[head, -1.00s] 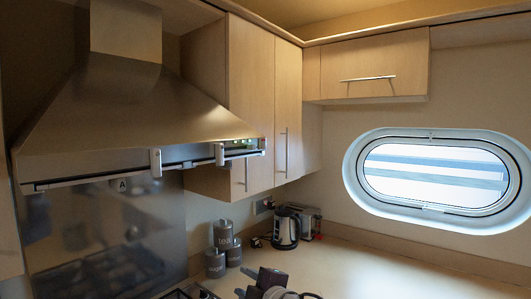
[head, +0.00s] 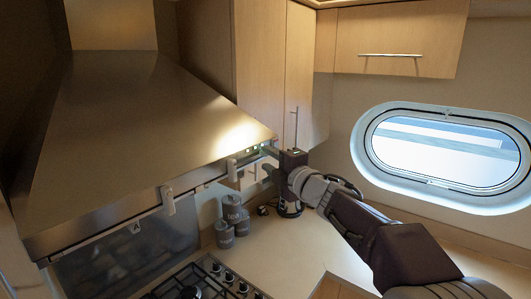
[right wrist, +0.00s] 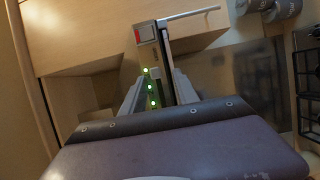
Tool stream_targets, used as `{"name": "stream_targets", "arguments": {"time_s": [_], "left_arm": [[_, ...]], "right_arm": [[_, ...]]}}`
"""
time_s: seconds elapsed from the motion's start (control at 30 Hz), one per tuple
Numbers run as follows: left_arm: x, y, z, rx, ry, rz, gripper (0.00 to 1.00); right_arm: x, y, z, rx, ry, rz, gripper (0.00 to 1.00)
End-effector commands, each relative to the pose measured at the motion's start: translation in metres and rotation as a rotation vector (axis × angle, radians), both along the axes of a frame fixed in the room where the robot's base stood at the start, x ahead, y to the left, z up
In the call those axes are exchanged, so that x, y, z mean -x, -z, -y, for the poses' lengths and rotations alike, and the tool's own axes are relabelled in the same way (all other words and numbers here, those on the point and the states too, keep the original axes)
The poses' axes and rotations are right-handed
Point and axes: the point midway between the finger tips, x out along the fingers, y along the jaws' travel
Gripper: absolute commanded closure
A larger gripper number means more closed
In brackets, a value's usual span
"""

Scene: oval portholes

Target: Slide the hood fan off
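The steel range hood (head: 140,130) fills the left of the head view. Its front control strip (head: 205,178) runs along the lower edge, with two pale slider tabs, one near the middle (head: 168,200) and one near the right end (head: 232,170). Green lights (head: 256,149) glow at the strip's right end; they also show in the right wrist view (right wrist: 149,87). My right gripper (head: 270,158) is beside that end. In the right wrist view its fingers (right wrist: 158,92) stand apart, with the lit strip end between or just beyond them; contact is unclear. My left gripper is out of view.
A gas hob (head: 200,285) lies below the hood. Grey canisters (head: 235,213) and a kettle (head: 288,207) stand on the counter behind my right arm. Wooden cabinets (head: 262,60) hang close beside the hood's right end. An oval porthole (head: 440,150) is at the right.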

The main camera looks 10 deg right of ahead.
Motion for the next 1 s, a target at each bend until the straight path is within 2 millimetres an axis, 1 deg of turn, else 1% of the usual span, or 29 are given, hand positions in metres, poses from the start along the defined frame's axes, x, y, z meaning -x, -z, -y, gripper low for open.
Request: {"name": "stream_targets", "arguments": {"time_s": [0.03, 0.13, 0.23, 0.43, 0.47, 0.5, 0.57, 0.6, 1.0], "left_arm": [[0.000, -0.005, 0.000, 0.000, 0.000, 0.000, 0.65], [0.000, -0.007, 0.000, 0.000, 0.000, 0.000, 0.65], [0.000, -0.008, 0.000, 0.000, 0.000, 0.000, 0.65], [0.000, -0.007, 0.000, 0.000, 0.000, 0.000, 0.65], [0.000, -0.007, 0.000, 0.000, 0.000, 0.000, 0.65], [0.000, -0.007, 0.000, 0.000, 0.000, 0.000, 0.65], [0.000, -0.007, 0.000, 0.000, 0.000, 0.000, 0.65], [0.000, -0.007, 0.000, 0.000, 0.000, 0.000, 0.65], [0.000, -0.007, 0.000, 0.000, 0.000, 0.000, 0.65]], "right_arm": [[-0.008, -0.002, -0.003, -0.001, -0.002, -0.001, 0.64], [-0.018, -0.002, -0.005, 0.000, 0.000, 0.000, 0.64], [-0.022, -0.001, -0.006, 0.000, 0.000, 0.000, 0.64], [-0.022, 0.000, -0.006, 0.000, 0.000, 0.000, 0.64], [-0.022, 0.000, -0.006, 0.000, 0.000, 0.000, 0.69], [-0.022, 0.000, -0.006, 0.000, 0.000, 0.000, 0.80], [-0.022, 0.000, -0.006, 0.000, 0.001, 0.000, 0.97], [-0.022, 0.000, -0.006, 0.000, 0.001, 0.000, 1.00], [-0.022, 0.000, -0.006, 0.000, 0.001, -0.001, 1.00]]}}
